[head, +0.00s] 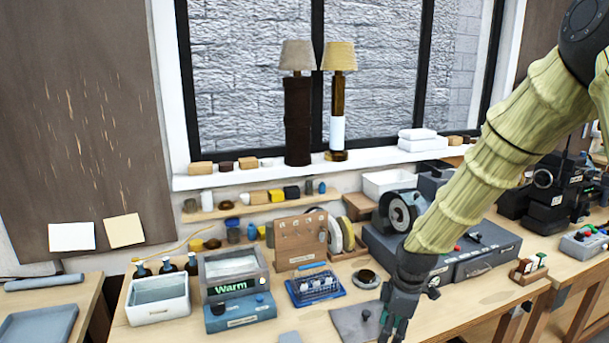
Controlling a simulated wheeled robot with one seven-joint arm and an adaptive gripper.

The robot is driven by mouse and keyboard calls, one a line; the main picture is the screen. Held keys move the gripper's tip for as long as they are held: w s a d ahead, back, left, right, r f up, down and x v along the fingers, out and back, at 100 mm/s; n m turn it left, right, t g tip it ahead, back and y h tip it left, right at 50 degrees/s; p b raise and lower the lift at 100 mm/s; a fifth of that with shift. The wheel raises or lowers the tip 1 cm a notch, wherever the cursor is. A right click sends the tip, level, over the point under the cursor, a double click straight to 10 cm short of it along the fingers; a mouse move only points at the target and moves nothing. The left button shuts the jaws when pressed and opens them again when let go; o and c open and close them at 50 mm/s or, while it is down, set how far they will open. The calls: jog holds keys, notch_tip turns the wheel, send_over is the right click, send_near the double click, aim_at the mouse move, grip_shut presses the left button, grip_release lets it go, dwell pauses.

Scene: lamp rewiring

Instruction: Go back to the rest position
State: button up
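My gripper (394,325) hangs fingers-down at the end of my arm, at the bottom of the head view. It is over the front part of the workbench (285,322), to the right of a grey mat (348,328). The fingers look slightly apart, but their tips are close to the frame's lower edge. I see nothing clearly held between them. Two lamps stand on the window sill, one with a dark brown body (298,120) and one with an amber and white body (338,115).
A white bin (157,311), a box labelled "Warm" (240,310), a blue tray (316,298) and a wooden board (299,258) stand to the left of my gripper. Grey drawer units (487,262) and a small rack (528,274) lie to the right. The bench's front right is fairly clear.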

jog(key=s+f+m+b, duration=0.1)
jog(key=s+f+m, duration=0.2)
jog(key=s+f, duration=0.55)
jog(key=s+f+m+b, duration=0.1)
jog(key=s+f+m, duration=0.25)
jog(key=f, duration=1.05)
jog(key=s+f+m+b, duration=0.1)
jog(key=s+f+m, duration=0.2)
jog(key=s, duration=0.4)
jog(key=s+d+f+m+h+b, duration=0.1)
jog(key=s+f+m, duration=0.1)
jog(key=s+f, duration=0.4)
jog(key=s+f+m+b, duration=0.1)
jog(key=s+f+m, duration=0.2)
jog(key=s, duration=0.6)
notch_tip(320, 180, down, 2)
jog(key=shift+s+d+f+m, duration=0.1)
jog(key=shift+s+d+m, duration=0.2)
jog(key=shift+d+m, duration=0.05)
